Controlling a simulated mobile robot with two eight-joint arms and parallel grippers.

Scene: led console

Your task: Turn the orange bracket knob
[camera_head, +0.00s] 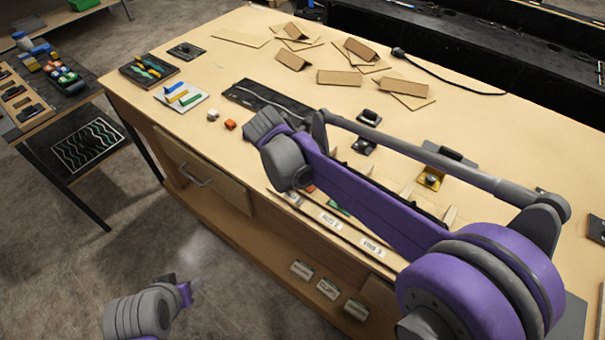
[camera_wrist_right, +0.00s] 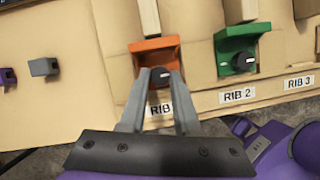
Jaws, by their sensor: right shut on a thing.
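The orange bracket (camera_wrist_right: 154,50) stands on the rib panel in the right wrist view, above the RIB 1 label. Its black knob (camera_wrist_right: 160,73) faces me. My right gripper (camera_wrist_right: 161,82) has a grey finger on each side of this knob and is shut on it. In the head view an orange patch (camera_head: 309,188) shows beside my right arm, which hides the right gripper there. My left gripper (camera_head: 186,287) is away from the table over the floor at the lower left; its finger opening is too small to tell.
A green bracket (camera_wrist_right: 237,46) with a black knob stands just right of the orange one, above the RIB 2 label. Cardboard pieces (camera_head: 339,77) lie at the back of the table (camera_head: 228,75).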

